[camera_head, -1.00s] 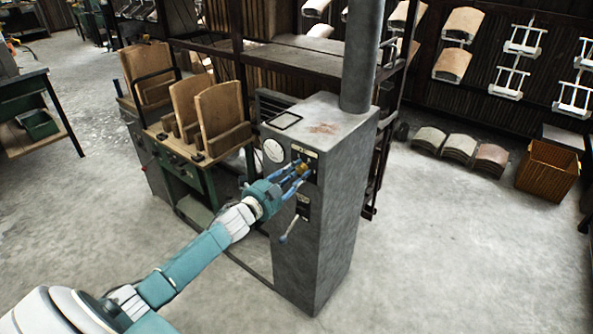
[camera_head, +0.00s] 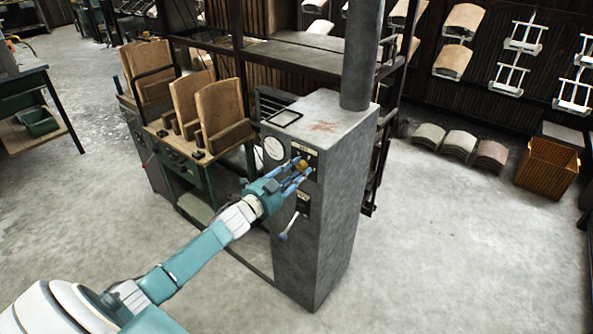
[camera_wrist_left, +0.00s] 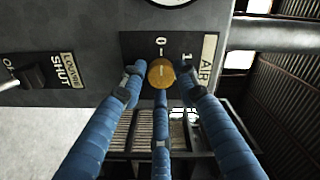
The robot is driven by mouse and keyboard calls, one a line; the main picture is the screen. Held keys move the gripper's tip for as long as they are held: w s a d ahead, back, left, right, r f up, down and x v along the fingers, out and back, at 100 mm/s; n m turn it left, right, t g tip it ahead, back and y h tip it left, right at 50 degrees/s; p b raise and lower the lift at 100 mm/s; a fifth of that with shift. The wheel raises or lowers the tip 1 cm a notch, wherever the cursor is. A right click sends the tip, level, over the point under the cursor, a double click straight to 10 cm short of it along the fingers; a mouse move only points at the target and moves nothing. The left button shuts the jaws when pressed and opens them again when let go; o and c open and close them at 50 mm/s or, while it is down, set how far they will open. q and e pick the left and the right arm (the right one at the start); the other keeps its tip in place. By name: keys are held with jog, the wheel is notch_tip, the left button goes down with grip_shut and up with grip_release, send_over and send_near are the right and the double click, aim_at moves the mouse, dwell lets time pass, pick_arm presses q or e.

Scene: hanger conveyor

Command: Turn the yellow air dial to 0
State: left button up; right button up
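The yellow air dial (camera_wrist_left: 160,72) sits on the dark AIR plate (camera_wrist_left: 137,45) of the grey cabinet (camera_head: 333,230). In the left wrist view a 0 is printed straight above the dial and a 1 to its upper right. A small pale mark shows on the dial face; its exact direction is hard to read. My left gripper (camera_wrist_left: 160,78) has its blue fingers spread, with tips on both sides of the dial and one below it. Thin gaps seem to show beside the dial. In the head view the left gripper (camera_head: 300,172) is at the cabinet front, by the dial (camera_head: 302,164).
A round white gauge (camera_head: 273,148) is left of the dial. A lever (camera_head: 289,228) sticks out below it, and a LOUVRE SHUT plate (camera_wrist_left: 67,70) shows in the wrist view. A cart with wooden boards (camera_head: 222,115) stands left of the cabinet. The floor in front is clear.

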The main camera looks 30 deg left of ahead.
pick_arm(q)
jog(key=shift+o, duration=1.2)
jog(key=shift+d+f, duration=0.1)
jog(key=s, duration=1.2)
jog(key=shift+a, duration=0.45)
